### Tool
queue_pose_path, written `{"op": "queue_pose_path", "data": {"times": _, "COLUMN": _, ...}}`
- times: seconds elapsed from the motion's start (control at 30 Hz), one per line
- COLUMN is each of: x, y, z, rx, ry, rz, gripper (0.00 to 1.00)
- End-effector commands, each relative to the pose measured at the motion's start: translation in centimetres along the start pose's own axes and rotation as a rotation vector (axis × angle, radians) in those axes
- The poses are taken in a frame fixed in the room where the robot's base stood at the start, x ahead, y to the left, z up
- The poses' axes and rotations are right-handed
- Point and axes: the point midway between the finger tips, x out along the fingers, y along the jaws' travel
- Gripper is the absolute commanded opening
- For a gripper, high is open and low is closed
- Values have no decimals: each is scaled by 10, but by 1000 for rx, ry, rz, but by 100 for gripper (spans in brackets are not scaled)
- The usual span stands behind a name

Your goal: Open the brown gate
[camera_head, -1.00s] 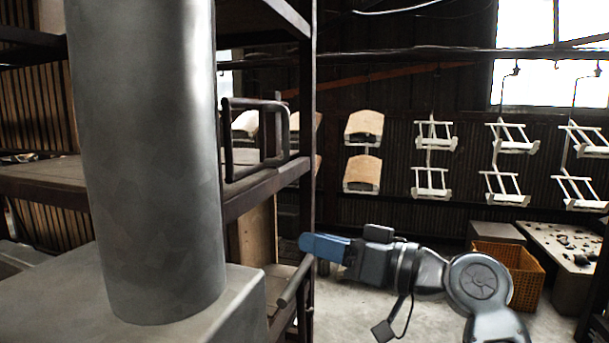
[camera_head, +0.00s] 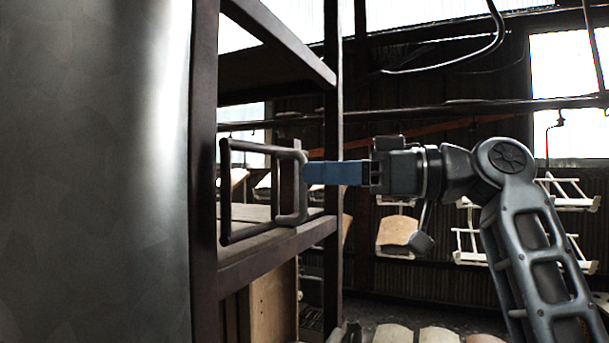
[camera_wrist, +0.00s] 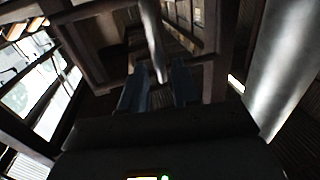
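The brown gate (camera_head: 226,190) is a tube frame above the shelf at the left of the head view. Its near end bears an upright bar handle (camera_head: 301,190). My gripper (camera_head: 308,173) points left, and its blue fingertips are at the handle. In the wrist view, the two blue fingers of my gripper (camera_wrist: 158,80) are apart, and a pale bar (camera_wrist: 152,35) reaches down between them. I cannot tell whether either finger touches it. The gate looks closed across the rack's side.
Dark rack posts (camera_head: 333,120) and a shelf edge (camera_head: 275,253) stand close to my gripper. A large grey metal cylinder (camera_head: 95,170) fills the left. White hangers (camera_head: 570,195) and wooden seats (camera_head: 397,232) hang behind my arm.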

Motion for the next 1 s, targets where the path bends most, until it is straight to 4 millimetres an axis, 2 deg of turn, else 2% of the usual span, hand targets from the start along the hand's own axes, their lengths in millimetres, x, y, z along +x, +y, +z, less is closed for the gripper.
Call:
{"op": "queue_pose_path", "data": {"times": 0.1, "x": 18, "y": 0, "z": 0, "rx": 0, "ry": -1, "rz": 0, "gripper": 30}}
{"op": "queue_pose_path", "data": {"times": 0.2, "x": 27, "y": 0, "z": 0, "rx": 0, "ry": 0, "rz": 0, "gripper": 30}}
{"op": "queue_pose_path", "data": {"times": 0.6, "x": 34, "y": 0, "z": 0, "rx": 0, "ry": 1, "rz": 3, "gripper": 30}}
{"op": "queue_pose_path", "data": {"times": 0.9, "x": 34, "y": 0, "z": 0, "rx": 1, "ry": 1, "rz": 2, "gripper": 1}}
{"op": "queue_pose_path", "data": {"times": 1.0, "x": 34, "y": 0, "z": 0, "rx": 1, "ry": 0, "rz": 2, "gripper": 0}}
